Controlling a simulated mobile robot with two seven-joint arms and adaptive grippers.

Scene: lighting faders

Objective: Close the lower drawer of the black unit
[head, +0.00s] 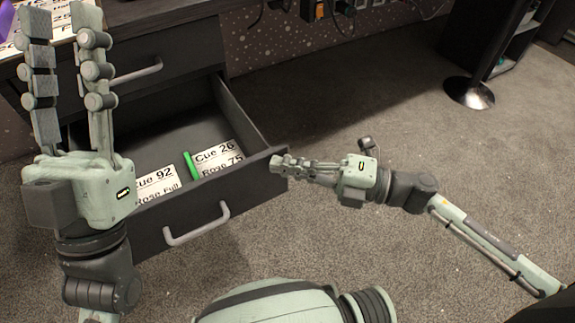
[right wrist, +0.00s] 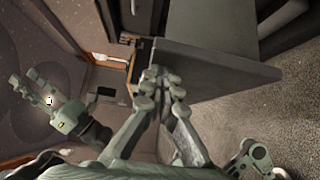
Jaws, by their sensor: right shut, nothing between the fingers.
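The lower drawer (head: 245,195) of the black unit (head: 190,45) stands pulled out, its grey bar handle (head: 197,224) on the front. Inside lie white cue cards (head: 217,158) and a green stick (head: 191,166). My right gripper (head: 277,165) is shut and empty, its fingertips at the right end of the drawer front, seemingly touching it. In the right wrist view its fingertips (right wrist: 163,78) meet beside the dark drawer panel (right wrist: 205,72). My left gripper (head: 62,16) is open and empty, fingers pointing up, in front of the unit's left part and hiding some of it.
The upper drawer (head: 150,65) above is shut, with its own handle (head: 137,73). Papers (head: 50,10) lie on the unit's top at the left. A round metal stand base (head: 468,92) is at the back right. The carpet right of the drawer is clear.

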